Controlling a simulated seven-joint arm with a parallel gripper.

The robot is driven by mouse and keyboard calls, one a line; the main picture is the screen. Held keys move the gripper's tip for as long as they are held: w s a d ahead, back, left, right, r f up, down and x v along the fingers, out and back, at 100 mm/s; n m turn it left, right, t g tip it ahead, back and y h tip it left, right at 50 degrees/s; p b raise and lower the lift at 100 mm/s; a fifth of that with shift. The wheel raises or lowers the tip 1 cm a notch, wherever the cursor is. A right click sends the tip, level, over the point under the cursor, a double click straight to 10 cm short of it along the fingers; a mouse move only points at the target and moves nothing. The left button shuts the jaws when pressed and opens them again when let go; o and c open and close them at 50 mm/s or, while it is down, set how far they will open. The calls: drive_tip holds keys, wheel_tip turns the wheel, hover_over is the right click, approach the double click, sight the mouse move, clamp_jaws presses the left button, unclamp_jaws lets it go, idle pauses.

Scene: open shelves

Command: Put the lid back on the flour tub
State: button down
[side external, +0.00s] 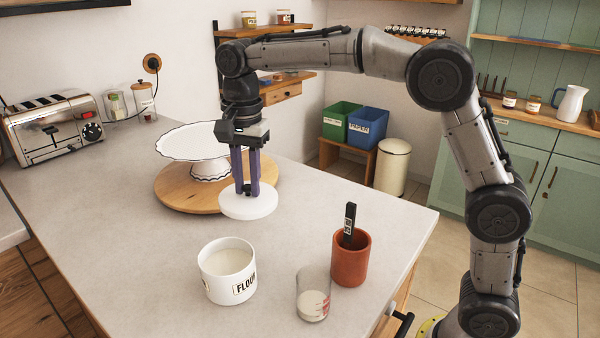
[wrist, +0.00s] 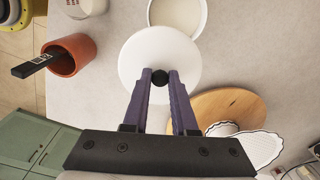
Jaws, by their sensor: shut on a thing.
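The flour tub (side external: 230,285) is white with a FLOUR label. It stands upright and uncovered on the counter, with pale flour inside. In the wrist view its rim (wrist: 203,22) shows at the top, partly hidden behind the lid. The lid (side external: 248,207) is a flat white disc with a dark round knob. My gripper (side external: 247,190) points down and is shut on the knob. In the wrist view the purple fingers (wrist: 160,80) close around the knob, with the lid (wrist: 140,52) spread beyond them. The lid appears level; its height above the counter is hard to judge.
A white cake stand (side external: 190,143) on a round wooden board (side external: 172,190) is close behind the lid. A terracotta pot (side external: 350,265) with a black-handled tool and a glass (side external: 313,295) stand right of the tub. The counter left of the tub is clear.

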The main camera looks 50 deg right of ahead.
sight(220, 202)
drive_tip(key=shift+n, duration=0.8)
drive_tip(key=a, duration=0.2)
drive_tip(key=a+f, duration=0.1)
drive_tip(key=a, duration=0.3)
drive_tip(key=shift+w+a+f, duration=0.2)
drive_tip(key=shift+w+f, duration=0.1)
wheel_tip(220, 202, down, 7)
drive_tip(key=shift+s+a+r, duration=0.15)
drive_tip(key=shift+a+r, duration=0.05)
drive_tip(key=shift+a, duration=0.15)
drive_tip(key=shift+f, duration=0.15)
idle(0.9)
drive_tip(key=shift+c, duration=0.8)
unclamp_jaws()
wheel_tip(220, 202, up, 7)
idle(1.0)
